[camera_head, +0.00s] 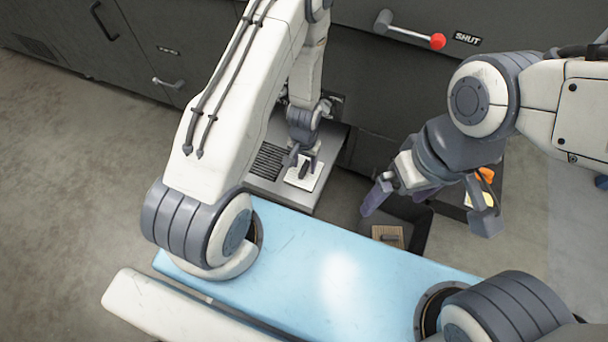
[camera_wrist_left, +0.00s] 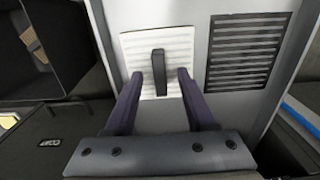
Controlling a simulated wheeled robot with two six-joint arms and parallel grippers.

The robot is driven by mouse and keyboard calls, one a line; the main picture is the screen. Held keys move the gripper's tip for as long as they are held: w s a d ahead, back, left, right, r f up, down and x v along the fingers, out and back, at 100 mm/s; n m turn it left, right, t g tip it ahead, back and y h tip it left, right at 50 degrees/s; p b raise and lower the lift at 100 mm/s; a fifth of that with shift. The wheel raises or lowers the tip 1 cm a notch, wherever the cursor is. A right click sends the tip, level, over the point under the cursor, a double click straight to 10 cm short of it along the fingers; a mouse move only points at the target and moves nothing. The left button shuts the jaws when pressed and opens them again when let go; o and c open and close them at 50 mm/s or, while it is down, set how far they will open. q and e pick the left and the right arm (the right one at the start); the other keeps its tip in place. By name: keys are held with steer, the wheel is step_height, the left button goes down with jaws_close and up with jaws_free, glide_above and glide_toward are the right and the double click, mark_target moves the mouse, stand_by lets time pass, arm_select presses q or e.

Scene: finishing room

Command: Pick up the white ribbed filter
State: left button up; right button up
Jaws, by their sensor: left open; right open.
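The white ribbed filter (camera_head: 314,182) lies flat on a grey panel (camera_head: 334,150) and has a dark upright handle in its middle. In the left wrist view the filter (camera_wrist_left: 181,40) shows whole at the top, with its handle (camera_wrist_left: 158,72) between my fingertips. My left gripper (camera_head: 305,164) is over the filter; in the left wrist view its open fingers (camera_wrist_left: 160,76) stand on either side of the handle, with gaps visible. I cannot tell how high they are above the filter. My right gripper (camera_head: 430,212) is open and empty, out to the right over the bins.
A dark slotted grille (camera_wrist_left: 246,55) lies beside the filter on the same panel. A dark open bin (camera_wrist_left: 75,40) holds a brown piece (camera_head: 388,236) with a dark handle. Orange and yellow things (camera_head: 487,176) lie near my right gripper. Dark cabinets (camera_head: 180,50) stand behind.

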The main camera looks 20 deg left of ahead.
arm_select(q)
steer(key=shift+f, duration=0.75)
jaws_close()
steer(key=shift+r, duration=0.15)
